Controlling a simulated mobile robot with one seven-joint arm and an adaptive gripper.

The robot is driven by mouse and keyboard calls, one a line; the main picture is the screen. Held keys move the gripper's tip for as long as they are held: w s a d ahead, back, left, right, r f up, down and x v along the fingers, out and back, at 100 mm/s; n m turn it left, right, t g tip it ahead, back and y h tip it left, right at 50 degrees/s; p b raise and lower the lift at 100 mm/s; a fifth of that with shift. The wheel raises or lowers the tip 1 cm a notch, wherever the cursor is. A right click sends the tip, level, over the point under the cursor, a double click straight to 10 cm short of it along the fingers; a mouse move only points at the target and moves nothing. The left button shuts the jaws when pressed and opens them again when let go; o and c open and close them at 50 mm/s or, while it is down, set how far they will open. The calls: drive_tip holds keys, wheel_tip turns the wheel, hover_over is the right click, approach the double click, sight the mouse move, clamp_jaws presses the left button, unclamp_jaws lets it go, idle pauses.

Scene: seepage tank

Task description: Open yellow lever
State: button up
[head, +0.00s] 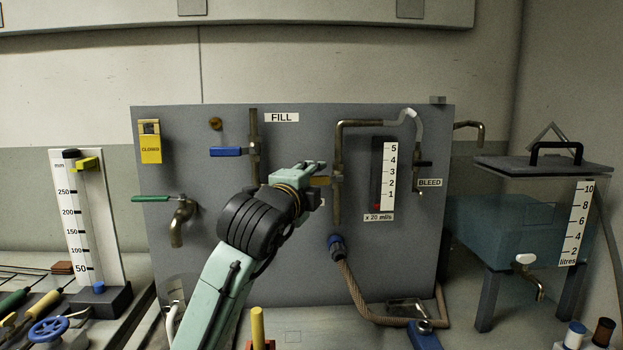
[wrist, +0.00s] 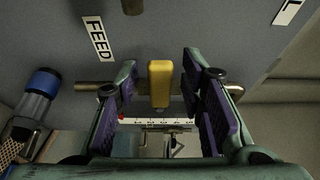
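The yellow lever (head: 321,181) sits on the vertical pipe right of centre on the grey panel. In the head view only a short part of it shows beyond my gripper (head: 315,182). In the wrist view the yellow lever (wrist: 160,83) stands between the two fingers of my gripper (wrist: 160,68), with a gap on each side. My gripper is open and holds nothing. The pipe (wrist: 95,86) runs behind the lever, and the FEED label (wrist: 97,39) is beside it.
A blue lever (head: 226,152) and a green lever (head: 152,198) are on the panel's left. A flow gauge (head: 389,180) is to the right of the pipe. A hose (head: 352,283) with a blue connector hangs below. A clear water tank (head: 530,222) stands at the right.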

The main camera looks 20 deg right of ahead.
clamp_jaws()
idle(0.4)
idle(0.4)
